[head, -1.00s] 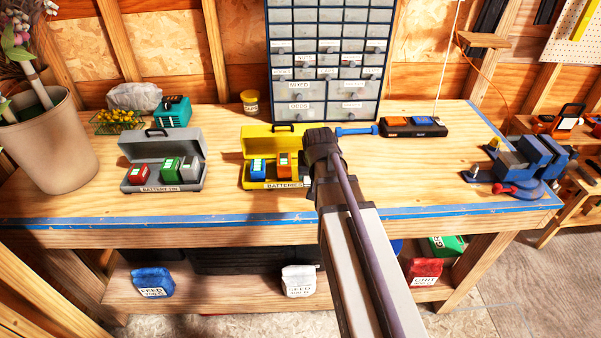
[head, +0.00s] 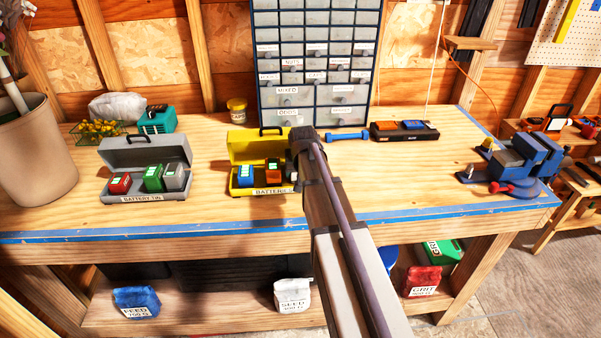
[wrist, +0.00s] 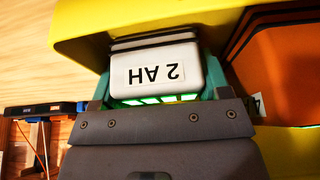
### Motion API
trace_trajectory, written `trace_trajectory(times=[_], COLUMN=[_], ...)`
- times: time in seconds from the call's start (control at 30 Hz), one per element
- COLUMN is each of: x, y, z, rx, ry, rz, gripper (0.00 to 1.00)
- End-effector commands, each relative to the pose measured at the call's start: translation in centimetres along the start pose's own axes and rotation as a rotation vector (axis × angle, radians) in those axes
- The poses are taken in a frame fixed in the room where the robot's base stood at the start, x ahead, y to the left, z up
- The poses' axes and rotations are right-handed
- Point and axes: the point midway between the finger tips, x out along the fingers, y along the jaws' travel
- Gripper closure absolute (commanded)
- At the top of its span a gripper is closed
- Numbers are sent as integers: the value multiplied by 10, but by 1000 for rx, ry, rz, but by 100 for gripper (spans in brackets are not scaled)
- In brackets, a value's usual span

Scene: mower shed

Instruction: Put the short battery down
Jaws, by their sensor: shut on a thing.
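The short battery (wrist: 155,68) is a pale grey block with a "2 AH" label, upside down in the wrist view. My gripper (wrist: 158,85) is shut on it, with teal fingers on both sides and green lights showing at its near edge. The battery is at the inside of the yellow battery case (wrist: 80,20), beside an orange battery (wrist: 275,65). I cannot tell whether it touches the case floor. In the head view, the yellow case (head: 243,146) stands open on the bench, and my arm hides its right end, my gripper and the held battery.
A blue battery (head: 246,177) sits in the yellow case. A grey battery tin (head: 145,150) with red, green and grey batteries stands left. A charger (head: 404,131) and blue dumbbell-shaped tool (head: 347,136) lie right. A drawer cabinet (head: 315,60) stands behind. The bench front is clear.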

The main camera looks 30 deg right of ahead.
Motion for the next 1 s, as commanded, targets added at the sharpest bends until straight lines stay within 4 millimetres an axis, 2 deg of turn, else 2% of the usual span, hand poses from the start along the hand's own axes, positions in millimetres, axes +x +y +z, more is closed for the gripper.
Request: trace_trajectory(times=[0.03, 0.3, 0.73, 0.87, 1.0], x=[2, 1, -1, -17, -51], y=[1, 1, 2, 2, 1], z=[1, 1, 0, -2, -4], rx=[0, 1, 1, 1, 1], ry=[0, -1, 0, 0, 0], rz=[1, 2, 4, 3, 2], gripper=[29, 4, 4, 4, 4])
